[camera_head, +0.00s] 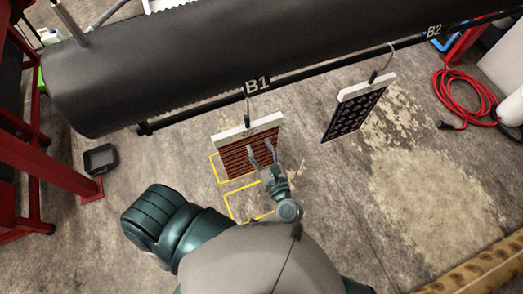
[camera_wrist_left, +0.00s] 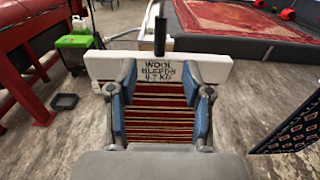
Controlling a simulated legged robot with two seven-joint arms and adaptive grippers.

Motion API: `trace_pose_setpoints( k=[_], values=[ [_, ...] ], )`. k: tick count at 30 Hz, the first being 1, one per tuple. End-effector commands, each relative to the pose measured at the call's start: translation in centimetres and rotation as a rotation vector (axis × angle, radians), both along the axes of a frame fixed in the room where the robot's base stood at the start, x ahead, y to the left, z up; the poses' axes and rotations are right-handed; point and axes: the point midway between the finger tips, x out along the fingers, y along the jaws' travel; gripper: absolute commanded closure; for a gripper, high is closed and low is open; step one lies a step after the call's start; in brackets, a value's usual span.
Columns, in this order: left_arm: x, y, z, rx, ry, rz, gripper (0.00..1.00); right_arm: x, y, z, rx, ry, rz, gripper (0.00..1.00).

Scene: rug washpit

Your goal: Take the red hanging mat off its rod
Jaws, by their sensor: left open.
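The red striped mat (camera_head: 240,158) hangs from a white bar (camera_head: 247,132) on a hook under the label B1 on the dark rod (camera_head: 205,108). In the left wrist view the mat (camera_wrist_left: 160,120) is straight ahead, and its white bar (camera_wrist_left: 160,69) carries the lettering "WOOL BLEEDS". My left gripper (camera_head: 262,154) is open in front of the mat. In the left wrist view its two fingers (camera_wrist_left: 160,100) stand on either side of the mat's middle, with tips close to the bar; I cannot tell whether they touch it. My right gripper is not in view.
A dark patterned mat (camera_head: 357,108) hangs at right under B2. A large black roller (camera_head: 200,60) lies behind the rod. Yellow lines (camera_head: 230,200) mark the floor below. A red frame (camera_head: 45,165) stands at left, and a red hose (camera_head: 465,95) lies at right.

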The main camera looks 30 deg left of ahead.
Motion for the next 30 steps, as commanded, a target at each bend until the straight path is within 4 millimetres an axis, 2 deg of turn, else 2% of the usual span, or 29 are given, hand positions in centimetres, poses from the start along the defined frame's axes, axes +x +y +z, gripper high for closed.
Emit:
trace_pose_setpoints(
  k=[20, 30],
  values=[
    [3.9, 4.6, 0.2, 0.005, 0.000, 0.000, 0.50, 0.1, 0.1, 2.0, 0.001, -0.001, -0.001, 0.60],
    [5.9, 6.9, 0.1, 0.004, -0.001, 0.000, 0.50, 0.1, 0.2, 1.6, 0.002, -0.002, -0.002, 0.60]
  ],
)
